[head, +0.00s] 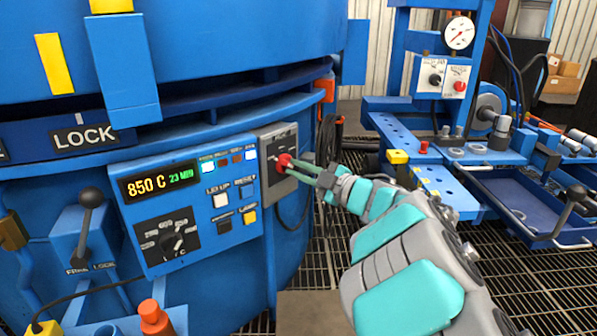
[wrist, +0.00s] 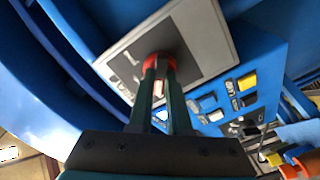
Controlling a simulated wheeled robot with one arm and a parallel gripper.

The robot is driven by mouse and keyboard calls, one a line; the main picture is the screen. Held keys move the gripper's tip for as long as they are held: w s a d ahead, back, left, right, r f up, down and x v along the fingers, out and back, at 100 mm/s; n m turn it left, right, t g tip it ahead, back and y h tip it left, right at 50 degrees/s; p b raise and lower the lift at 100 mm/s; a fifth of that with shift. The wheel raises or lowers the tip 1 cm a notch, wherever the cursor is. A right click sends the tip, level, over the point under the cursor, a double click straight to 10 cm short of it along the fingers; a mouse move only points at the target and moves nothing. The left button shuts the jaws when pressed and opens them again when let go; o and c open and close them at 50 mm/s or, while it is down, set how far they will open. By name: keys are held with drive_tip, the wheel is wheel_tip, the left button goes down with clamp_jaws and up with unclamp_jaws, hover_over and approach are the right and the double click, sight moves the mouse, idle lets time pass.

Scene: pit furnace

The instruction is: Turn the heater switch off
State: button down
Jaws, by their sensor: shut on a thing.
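The heater switch (head: 283,162) is a red knob on a grey box (head: 279,140) at the right end of the blue control panel. My gripper (head: 291,164) reaches it from the right, and its two green fingers are closed on the red knob. In the wrist view the fingers (wrist: 161,68) run up to the red knob (wrist: 150,58) on the grey plate (wrist: 195,30), with a pale part showing between them. The fingers hide part of the knob, and I cannot read its position.
The panel's display (head: 160,182) reads 850 C and 23 MIN. A black dial (head: 172,240) and several lit buttons sit left of the switch. A lever (head: 88,215) stands at far left. A blue workbench (head: 450,150) with a gauge is at right, beyond grating floor.

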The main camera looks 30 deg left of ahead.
drive_tip(key=c, duration=0.9)
unclamp_jaws()
drive_tip(key=shift+o, duration=0.2)
drive_tip(key=v, duration=0.7)
drive_tip(key=shift+d, duration=0.4)
drive_tip(key=shift+s, duration=0.1)
